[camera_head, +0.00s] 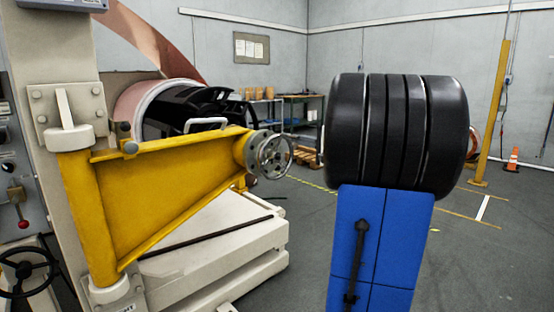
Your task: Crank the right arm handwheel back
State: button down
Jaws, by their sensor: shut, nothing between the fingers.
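A silver spoked handwheel (272,157) sits at the free end of a yellow triangular swing arm (165,195), left of the picture's middle. The wheel is seen at an angle, and nothing touches it in this view. A pale grab handle (205,124) stands on the arm's top edge. The arm hangs from a hinge on a beige machine post (70,138) at the left. My gripper is not in view. I cannot tell which way the wheel has been turned.
A second, black handwheel (27,266) is at the lower left. Open floor (478,262) lies at the right, with a distant orange cone (512,160).

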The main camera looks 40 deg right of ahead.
jog(key=a+f, duration=0.5)
jog(key=a, duration=0.8)
notch_tip(320, 180, down, 8)
jog(key=d, duration=0.1)
jog(key=shift+s+d+r, duration=0.2)
jog(key=shift+s+r, duration=0.05)
jog(key=shift+s, duration=0.2)
dwell(0.6)
